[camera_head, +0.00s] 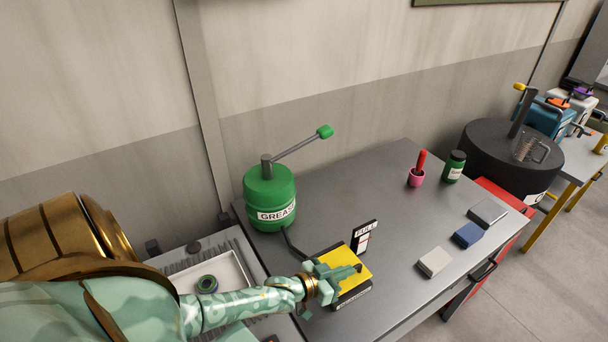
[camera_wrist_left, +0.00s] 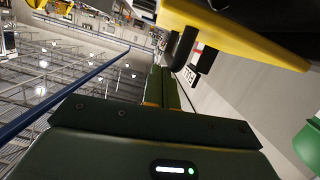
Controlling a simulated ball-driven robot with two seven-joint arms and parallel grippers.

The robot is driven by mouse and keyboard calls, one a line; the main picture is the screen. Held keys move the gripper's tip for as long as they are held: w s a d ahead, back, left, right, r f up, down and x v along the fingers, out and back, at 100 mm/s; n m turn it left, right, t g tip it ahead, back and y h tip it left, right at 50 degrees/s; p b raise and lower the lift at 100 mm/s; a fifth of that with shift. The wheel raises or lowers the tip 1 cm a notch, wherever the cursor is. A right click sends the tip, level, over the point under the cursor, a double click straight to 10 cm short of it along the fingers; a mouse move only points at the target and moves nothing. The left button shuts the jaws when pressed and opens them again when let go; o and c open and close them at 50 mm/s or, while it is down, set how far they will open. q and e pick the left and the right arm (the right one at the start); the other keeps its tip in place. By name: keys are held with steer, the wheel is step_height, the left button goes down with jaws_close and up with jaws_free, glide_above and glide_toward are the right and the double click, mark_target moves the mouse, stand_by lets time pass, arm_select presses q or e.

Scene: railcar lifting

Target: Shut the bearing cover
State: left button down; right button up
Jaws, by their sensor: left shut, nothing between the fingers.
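The bearing cover (camera_head: 352,257) is a yellow plate on a dark bearing box (camera_head: 352,295) with a white label, near the front of the steel bench. A black bent handle sits on the cover. My left gripper (camera_head: 328,283) is shut and empty, over the left part of the cover and hiding some of it. In the left wrist view the shut fingers (camera_wrist_left: 166,90) point toward the cover's yellow edge (camera_wrist_left: 240,35) and the black handle (camera_wrist_left: 183,48). I cannot tell whether they touch, or how far the cover stands open. My right gripper is not in view.
A green grease pump (camera_head: 270,190) with a lever and hose stands behind the box. A FULL/level sign (camera_head: 364,238) stands beside it. Grey and blue blocks (camera_head: 467,234), a pink cup (camera_head: 416,178) and a green bottle (camera_head: 454,166) are right. The bench middle is clear.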

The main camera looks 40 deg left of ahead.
arm_select(q)
steer(key=v, duration=1.6)
steer(key=shift+s+p, duration=0.15)
steer(key=shift+p, duration=0.3)
